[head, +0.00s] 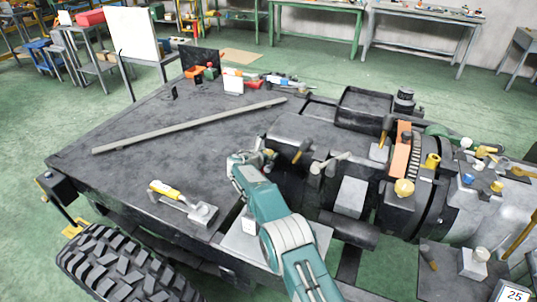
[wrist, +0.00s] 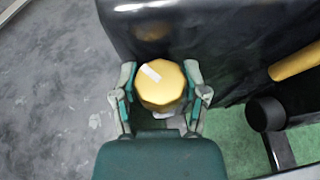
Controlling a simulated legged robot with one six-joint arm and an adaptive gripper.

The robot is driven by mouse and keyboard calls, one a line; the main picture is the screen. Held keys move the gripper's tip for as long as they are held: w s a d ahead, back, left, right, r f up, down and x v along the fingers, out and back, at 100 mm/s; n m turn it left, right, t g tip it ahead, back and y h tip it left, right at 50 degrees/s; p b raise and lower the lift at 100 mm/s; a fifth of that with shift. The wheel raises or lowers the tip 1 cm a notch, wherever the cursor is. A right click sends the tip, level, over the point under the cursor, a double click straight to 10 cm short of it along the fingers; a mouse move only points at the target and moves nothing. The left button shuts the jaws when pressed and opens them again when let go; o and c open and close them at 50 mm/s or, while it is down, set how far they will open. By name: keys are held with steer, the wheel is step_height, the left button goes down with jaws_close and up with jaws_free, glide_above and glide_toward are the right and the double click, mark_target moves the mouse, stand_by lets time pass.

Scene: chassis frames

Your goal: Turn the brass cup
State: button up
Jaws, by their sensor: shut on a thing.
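The brass cup (wrist: 160,92) sits between the two fingers of my gripper (wrist: 160,70) in the wrist view, a round yellow faceted top with a small white mark on it. My gripper is shut on it, one finger on each side. The cup is beside the edge of a black rounded housing. In the head view my gripper (head: 254,158) is at the left end of the dark engine block, and it mostly hides the cup there. What lies under the cup is hidden.
The dark engine block (head: 300,127) stands to the right, crowded with knobs and handles. A yellow-handled tool (head: 180,200) and a long grey bar (head: 190,126) lie on the flat dark deck (head: 130,170). The deck between them is clear.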

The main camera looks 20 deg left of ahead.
steer(key=shift+s+a+m+h, duration=0.15)
steer(key=shift+a+m+h, duration=0.05)
steer(key=shift+m+h, duration=0.2)
steer(key=o, duration=1.1)
steer(key=shift+o, duration=0.2)
steer(key=shift+s+r, duration=0.2)
steer(key=shift+s, duration=0.15)
steer(key=v, duration=1.1)
steer(key=shift+a, duration=0.3)
steer(key=shift+w, duration=0.1)
